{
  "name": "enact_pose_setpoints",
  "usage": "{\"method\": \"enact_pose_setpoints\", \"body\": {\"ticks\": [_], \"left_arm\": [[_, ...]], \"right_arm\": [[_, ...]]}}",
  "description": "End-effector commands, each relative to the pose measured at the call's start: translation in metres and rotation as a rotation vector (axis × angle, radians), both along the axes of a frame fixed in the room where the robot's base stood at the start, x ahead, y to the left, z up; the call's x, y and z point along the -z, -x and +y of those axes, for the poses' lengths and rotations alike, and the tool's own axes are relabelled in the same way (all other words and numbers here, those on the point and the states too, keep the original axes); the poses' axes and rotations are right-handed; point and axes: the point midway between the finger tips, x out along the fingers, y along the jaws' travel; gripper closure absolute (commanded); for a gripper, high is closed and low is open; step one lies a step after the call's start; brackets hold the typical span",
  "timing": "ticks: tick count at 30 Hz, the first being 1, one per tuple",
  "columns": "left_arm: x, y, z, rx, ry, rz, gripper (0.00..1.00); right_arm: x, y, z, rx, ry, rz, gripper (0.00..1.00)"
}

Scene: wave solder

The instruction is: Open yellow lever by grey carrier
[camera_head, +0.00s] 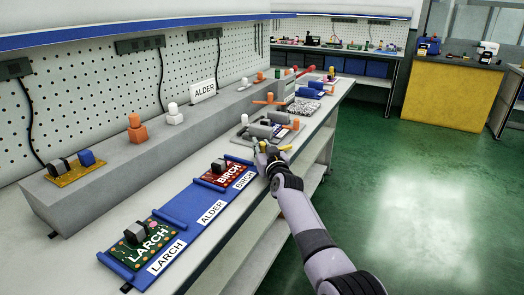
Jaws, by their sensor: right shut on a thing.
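The grey carrier (240,138) lies on the bench beyond the blue tray, with dark and grey parts on it. A small yellow lever (285,148) shows at its near right corner, by the bench's front edge. My right gripper (269,150) comes in from the lower right and is at the lever, shut on it. The hand hides part of the lever and the carrier's near corner, so I cannot tell the lever's full angle. My left gripper is out of view.
A blue tray (187,222) in front holds a green LARCH board (150,241) and a red BIRCH board (223,177); its ALDER place is empty. A grey raised ledge (110,179) runs behind. An orange lever (268,102) and more fixtures stand farther back. Green floor at right is clear.

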Motion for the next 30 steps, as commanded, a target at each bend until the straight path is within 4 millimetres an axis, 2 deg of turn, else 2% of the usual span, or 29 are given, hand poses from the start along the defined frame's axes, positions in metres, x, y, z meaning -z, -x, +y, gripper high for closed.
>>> {"method": "enact_pose_setpoints", "body": {"ticks": [13,14,15,23,30], "left_arm": [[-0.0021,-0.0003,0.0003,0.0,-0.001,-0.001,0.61],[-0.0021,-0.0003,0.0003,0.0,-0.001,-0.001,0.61],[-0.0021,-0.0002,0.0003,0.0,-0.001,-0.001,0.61],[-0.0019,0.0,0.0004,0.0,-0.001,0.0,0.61],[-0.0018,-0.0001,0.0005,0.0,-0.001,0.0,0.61]], "right_arm": [[-0.0028,-0.0017,0.0007,0.003,-0.001,-0.004,1.0],[-0.0029,-0.0017,0.0007,0.003,-0.001,-0.004,0.8],[-0.0028,-0.0017,0.0007,0.003,-0.001,-0.004,0.77],[-0.0014,-0.0015,0.0005,0.003,-0.001,-0.002,0.6],[-0.0008,-0.0014,0.0004,0.003,0.0,-0.001,0.59]]}}
